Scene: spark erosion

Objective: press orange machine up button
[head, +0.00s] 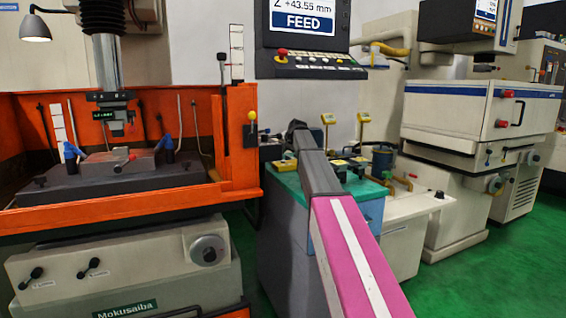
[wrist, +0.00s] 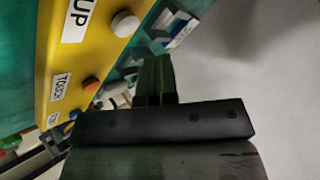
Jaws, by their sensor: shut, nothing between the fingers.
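The orange machine (head: 130,205) stands at the left in the head view. In the wrist view, a yellow control box (wrist: 62,85) fills the upper left. The label "UP" (wrist: 79,18) is on it, and the white up button (wrist: 125,24) sits beside that label. My gripper (wrist: 154,62) points up the wrist view with its fingers shut and empty. The fingertips are right of and below the up button in the picture; I see no contact. In the head view my arm reaches over the green-topped cabinet, and the fingertips cannot be made out there.
The yellow box also has an orange button (wrist: 91,83) by a "TOUCH" label and a blue button (wrist: 75,114). A display panel (head: 310,35) hangs above. A white machine (head: 480,110) stands right.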

